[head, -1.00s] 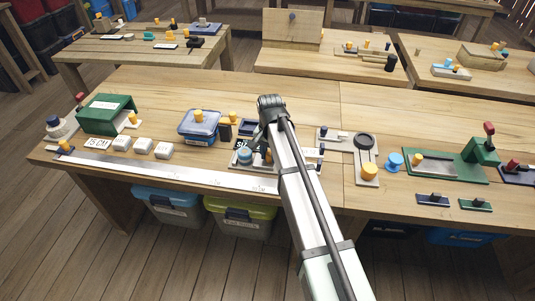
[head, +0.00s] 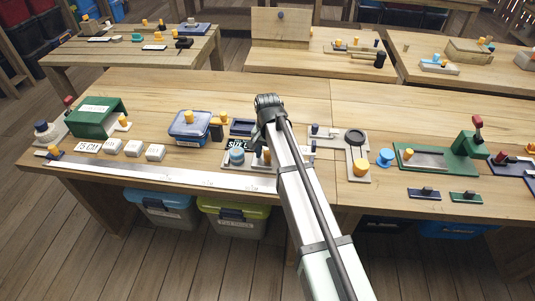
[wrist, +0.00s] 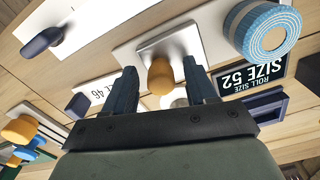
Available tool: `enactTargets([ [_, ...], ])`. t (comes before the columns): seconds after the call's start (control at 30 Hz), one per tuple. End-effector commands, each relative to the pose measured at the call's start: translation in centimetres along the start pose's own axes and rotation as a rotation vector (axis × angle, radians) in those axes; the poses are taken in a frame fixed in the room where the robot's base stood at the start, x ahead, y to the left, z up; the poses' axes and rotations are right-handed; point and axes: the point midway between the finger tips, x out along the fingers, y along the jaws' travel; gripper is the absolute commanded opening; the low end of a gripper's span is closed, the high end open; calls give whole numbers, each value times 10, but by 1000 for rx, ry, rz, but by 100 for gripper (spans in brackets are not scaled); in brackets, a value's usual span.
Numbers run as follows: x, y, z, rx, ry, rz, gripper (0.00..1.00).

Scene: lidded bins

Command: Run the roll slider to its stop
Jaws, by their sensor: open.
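An orange knob (wrist: 160,76) stands on a pale metal plate (wrist: 187,45) in the wrist view, and I take it for the roll slider's handle. My gripper (wrist: 160,65) is open, with one dark finger on each side of the knob. I cannot tell whether either finger touches it. A blue ribbed roll (wrist: 268,28) is to the right of the plate; it also shows in the head view (head: 237,156). A dark sign reading "ROLL SIZE, SIZE 52" (wrist: 262,72) is beside the roll. In the head view my arm hides part of this fixture and the fingers.
A dark handle (wrist: 42,40) on a white strip is at upper left in the wrist view. A blue lidded box (head: 190,127) is left of the fixture. A grey fixture with a black ring (head: 355,142) is to its right.

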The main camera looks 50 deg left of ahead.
Motion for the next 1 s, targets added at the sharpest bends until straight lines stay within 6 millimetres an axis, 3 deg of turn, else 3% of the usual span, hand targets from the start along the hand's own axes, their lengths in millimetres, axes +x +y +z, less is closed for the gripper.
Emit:
enactTargets([
  [0.17,-17,0,-1,0,2,-1,56],
  [0.7,-110,0,0,0,1,-1,56],
  [1.0,-134,0,0,0,0,0,56],
])
